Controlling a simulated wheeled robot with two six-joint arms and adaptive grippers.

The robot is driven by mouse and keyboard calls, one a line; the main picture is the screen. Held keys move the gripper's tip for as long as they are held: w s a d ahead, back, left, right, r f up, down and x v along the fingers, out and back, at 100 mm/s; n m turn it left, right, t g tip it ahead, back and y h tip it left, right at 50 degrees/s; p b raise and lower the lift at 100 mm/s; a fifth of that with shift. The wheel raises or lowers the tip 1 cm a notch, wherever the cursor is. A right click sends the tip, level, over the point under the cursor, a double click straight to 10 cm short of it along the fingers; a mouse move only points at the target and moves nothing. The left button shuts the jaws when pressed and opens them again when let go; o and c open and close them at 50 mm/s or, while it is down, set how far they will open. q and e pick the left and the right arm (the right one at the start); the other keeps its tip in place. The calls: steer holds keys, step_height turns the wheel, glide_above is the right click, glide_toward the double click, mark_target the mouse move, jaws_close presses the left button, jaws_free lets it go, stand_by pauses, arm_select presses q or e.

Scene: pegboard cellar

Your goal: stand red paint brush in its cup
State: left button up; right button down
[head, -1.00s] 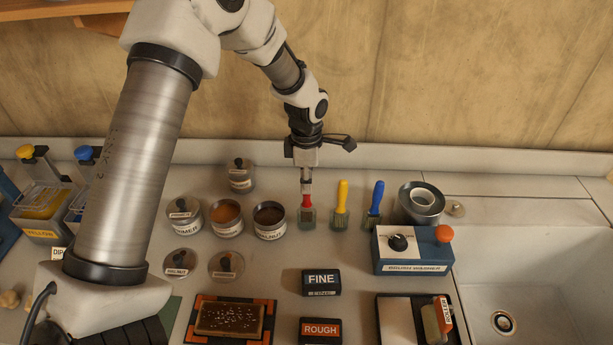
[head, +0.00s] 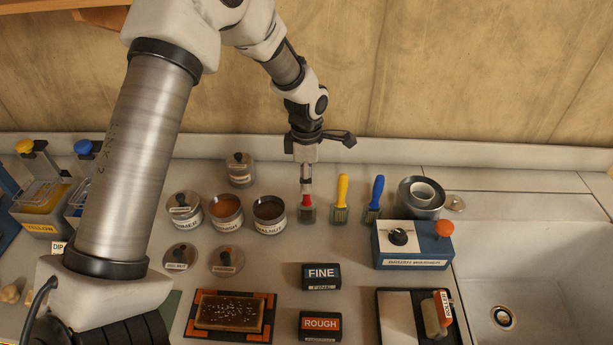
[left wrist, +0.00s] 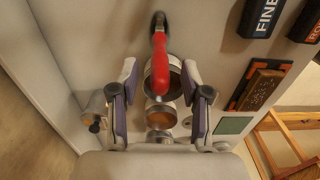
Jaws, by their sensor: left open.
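The red paint brush (head: 307,201) stands about upright, bristles down, in a small clear cup (head: 307,215) at the left of a row of brushes. My left gripper (head: 306,186) points down right over it and hides the upper handle in the head view. In the left wrist view the red handle (left wrist: 160,62) runs between the two spread fingers, with gaps on both sides. The gripper is open. The dark end beyond the handle is hard to make out. My right gripper is not in view.
A yellow brush (head: 342,190) and a blue brush (head: 376,193) stand just to the right. Open tins, including a dark one (head: 269,222), stand close on the left. Sanding blocks (head: 321,277) lie in front.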

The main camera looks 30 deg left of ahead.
arm_select(q)
step_height(320, 180, up, 12)
stand_by(0.3)
steer(key=shift+f, duration=0.1)
stand_by(0.5)
